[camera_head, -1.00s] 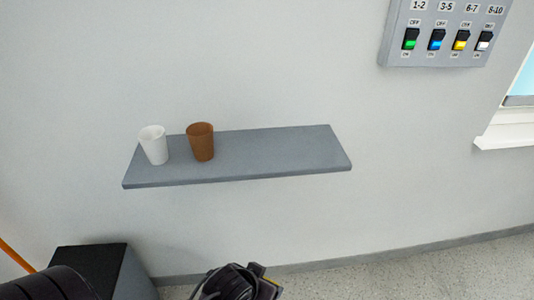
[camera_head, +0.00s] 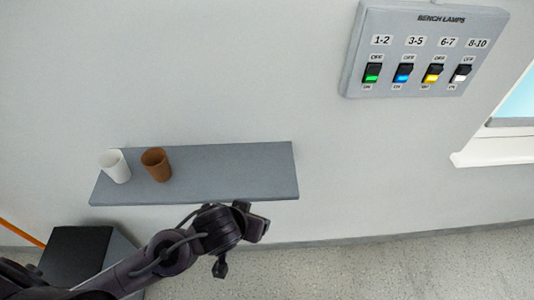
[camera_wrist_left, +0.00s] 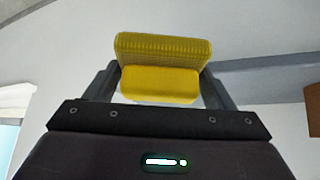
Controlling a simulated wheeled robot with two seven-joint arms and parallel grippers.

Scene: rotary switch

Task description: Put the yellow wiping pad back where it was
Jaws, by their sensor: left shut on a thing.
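The yellow wiping pad (camera_wrist_left: 160,66) is in the left wrist view, between the two fingers of my left gripper (camera_wrist_left: 160,84). The gripper is shut on it. In the head view my left gripper (camera_head: 252,226) is in front of and just below the right part of the grey wall shelf (camera_head: 225,172). I cannot make out the pad there. The shelf's right half looks bare. Its edge also shows at the right of the left wrist view (camera_wrist_left: 268,76). My right gripper is not in view.
A white cup (camera_head: 115,167) and a brown cup (camera_head: 157,164) stand at the shelf's left end. A lamp switch panel (camera_head: 425,50) is on the wall at upper right, near a window sill (camera_head: 485,157). A dark box (camera_head: 78,255) stands at lower left.

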